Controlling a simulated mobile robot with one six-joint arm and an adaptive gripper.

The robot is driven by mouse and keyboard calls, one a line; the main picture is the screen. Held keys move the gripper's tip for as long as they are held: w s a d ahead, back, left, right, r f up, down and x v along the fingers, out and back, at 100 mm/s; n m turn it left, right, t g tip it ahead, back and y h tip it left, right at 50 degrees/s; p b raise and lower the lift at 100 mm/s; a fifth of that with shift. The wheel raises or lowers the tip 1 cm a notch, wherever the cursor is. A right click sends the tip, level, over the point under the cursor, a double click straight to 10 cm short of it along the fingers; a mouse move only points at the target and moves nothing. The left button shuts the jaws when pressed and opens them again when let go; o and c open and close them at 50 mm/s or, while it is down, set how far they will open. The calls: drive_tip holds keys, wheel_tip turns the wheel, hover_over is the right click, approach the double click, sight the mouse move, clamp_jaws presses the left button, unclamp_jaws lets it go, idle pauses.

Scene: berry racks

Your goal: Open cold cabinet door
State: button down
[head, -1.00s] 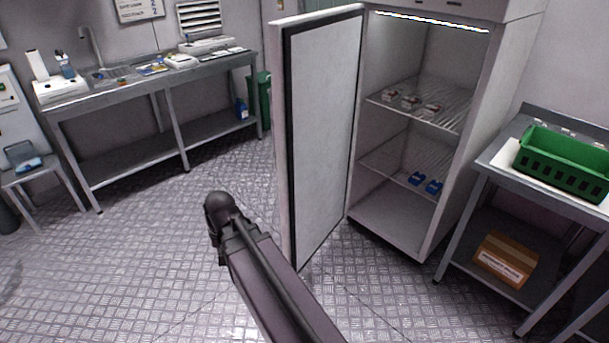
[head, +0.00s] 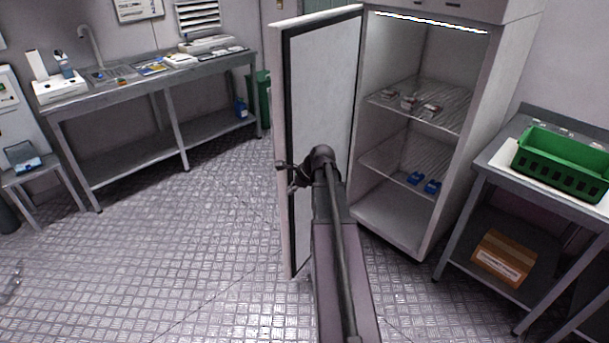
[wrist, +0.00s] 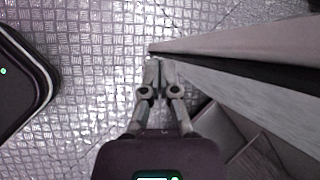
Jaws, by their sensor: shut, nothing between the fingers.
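The cold cabinet (head: 490,100) stands with its door (head: 322,95) swung wide open, the white inner panel and dark seal facing me. The lit inside is in plain view. My gripper (head: 279,165) is shut and empty at the free edge of the door, partly hidden by my own wrist in the head view. In the wrist view my shut fingertips (wrist: 157,62) lie close beside the end of the door (wrist: 230,45). I cannot tell whether they touch it. The door's handle is not in view.
Wire shelves (head: 447,105) inside hold small packs and blue items (head: 423,182). A steel table (head: 490,165) with a green crate (head: 563,160) stands at the right, a cardboard box (head: 503,258) below. A long bench (head: 150,85) lines the left wall. The floor left of the door is clear.

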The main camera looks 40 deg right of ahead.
drive_tip(key=s+d+r+m+t, duration=0.1)
drive_tip(key=d+m, duration=0.3)
drive_tip(key=d, duration=0.3)
drive_tip(key=s+d+r+m+t+h, duration=0.1)
drive_tip(key=d+m, duration=0.3)
drive_tip(key=d, duration=0.4)
drive_tip(key=shift+s+d+r+m+t, duration=0.15)
drive_tip(key=shift+s+r+m+t, duration=0.15)
drive_tip(key=shift+s+r+t, duration=0.2)
drive_tip(key=shift+f, duration=0.15)
drive_tip(key=w+r+b+x, duration=0.1)
drive_tip(key=b+x, duration=0.5)
drive_tip(key=x, duration=0.6)
drive_tip(key=shift+w+a+r+b, duration=0.25)
drive_tip(key=shift+w+a+b, duration=0.15)
drive_tip(key=shift+w, duration=0.25)
drive_tip(key=shift+w, duration=0.15)
